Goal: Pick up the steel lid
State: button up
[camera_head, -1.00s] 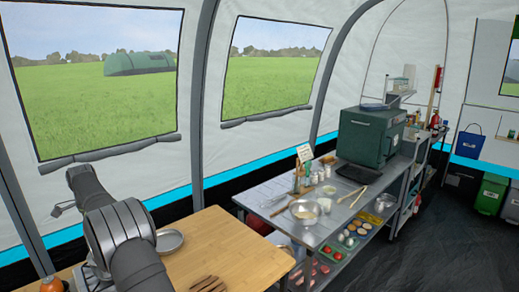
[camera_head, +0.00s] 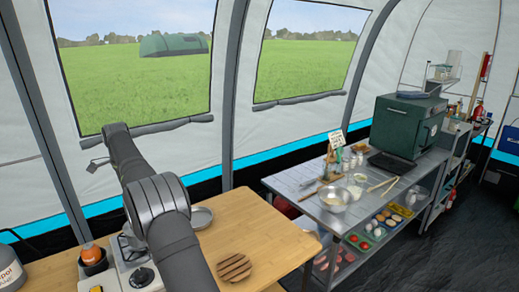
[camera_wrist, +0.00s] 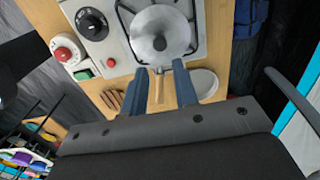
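The steel lid (camera_wrist: 150,22) is a round grey disc with a dark round knob (camera_wrist: 160,43). In the wrist view it appears to sit on a pan on the stove (camera_wrist: 112,35). A wooden handle (camera_wrist: 158,90) points from the pan toward my gripper (camera_wrist: 160,67). My gripper is open, its two blue-grey fingers apart on either side of the handle in the picture. I cannot tell their height above it. Nothing is visibly held. In the head view my arm covers the lid and the gripper, and only part of the stove (camera_head: 125,254) shows.
A shallow round dish (camera_head: 202,217) and a striped brown round piece (camera_head: 235,267) lie on the wooden table (camera_head: 262,235). A red button (camera_wrist: 62,54) and a black dial (camera_wrist: 91,24) are left of the pan. A steel table (camera_head: 300,185) stands to the right.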

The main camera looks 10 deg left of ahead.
jog(key=o, duration=0.3)
jog(key=shift+o, duration=0.2)
jog(key=s+d+r+m+t+y, duration=0.1)
jog(key=d+r+m+y, duration=0.2)
jog(key=m, duration=0.4)
jog(key=s+d+r+m, duration=0.1)
jog(key=d+r+m, duration=0.2)
jog(key=r+m, duration=0.25)
jog(key=shift+m, duration=0.55)
jog(key=x, duration=1.2)
jog(key=shift+a+f, duration=0.2)
jog(key=shift+f, duration=0.15)
jog(key=shift+a+x, duration=0.2)
jog(key=shift+x, duration=1.1)
jog(key=shift+a+x, duration=0.15)
jog(key=shift+x, duration=1.2)
jog(key=shift+w+r, duration=0.15)
grip_shut()
